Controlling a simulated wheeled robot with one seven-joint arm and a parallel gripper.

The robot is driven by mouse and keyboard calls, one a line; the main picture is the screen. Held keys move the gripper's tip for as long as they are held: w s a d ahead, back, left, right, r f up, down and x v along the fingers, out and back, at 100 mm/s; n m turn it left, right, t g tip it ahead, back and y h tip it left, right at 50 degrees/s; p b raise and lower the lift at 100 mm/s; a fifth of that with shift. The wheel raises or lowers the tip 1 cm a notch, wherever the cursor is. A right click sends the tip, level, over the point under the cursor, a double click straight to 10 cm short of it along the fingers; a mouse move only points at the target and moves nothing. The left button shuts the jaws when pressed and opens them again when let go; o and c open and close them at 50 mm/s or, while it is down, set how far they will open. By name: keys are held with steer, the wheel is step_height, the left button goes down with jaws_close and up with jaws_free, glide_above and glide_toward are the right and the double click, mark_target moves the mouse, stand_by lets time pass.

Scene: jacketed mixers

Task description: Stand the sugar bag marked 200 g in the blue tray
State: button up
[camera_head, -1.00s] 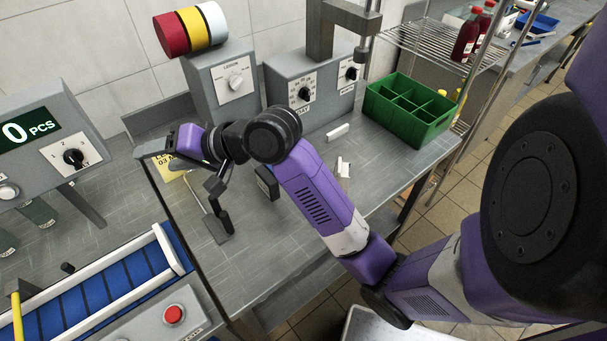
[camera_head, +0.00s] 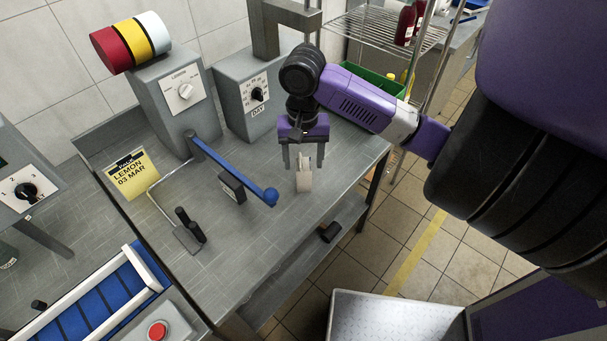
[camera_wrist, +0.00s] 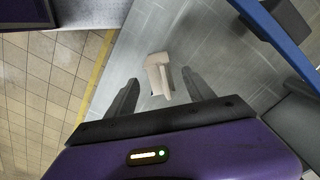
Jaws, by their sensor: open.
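My gripper (camera_head: 303,157) points down over the right part of the steel bench, its two fingers open and apart. A small beige, pale block-like thing (camera_head: 304,179) is at the fingertips; it also shows between and just beyond the fingers in the wrist view (camera_wrist: 158,75). No marking on it can be read, so I cannot tell whether it is the 200 g sugar bag. The fingers do not visibly grip it. A sliver of something blue (camera_head: 466,4) shows at the top right edge; I cannot tell whether it is the blue tray.
A blue lever (camera_head: 235,170) slants over the bench left of my gripper. A yellow sign (camera_head: 131,176) reads LEMON 03 MAR. Grey dial boxes (camera_head: 180,100) stand behind. A green crate (camera_head: 372,80) is partly hidden by my arm. A wire shelf (camera_head: 385,33) holds red bottles (camera_head: 404,24).

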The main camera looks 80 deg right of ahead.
steer(key=shift+f+p, duration=0.45)
steer(key=shift+f, duration=2.2)
jaws_close()
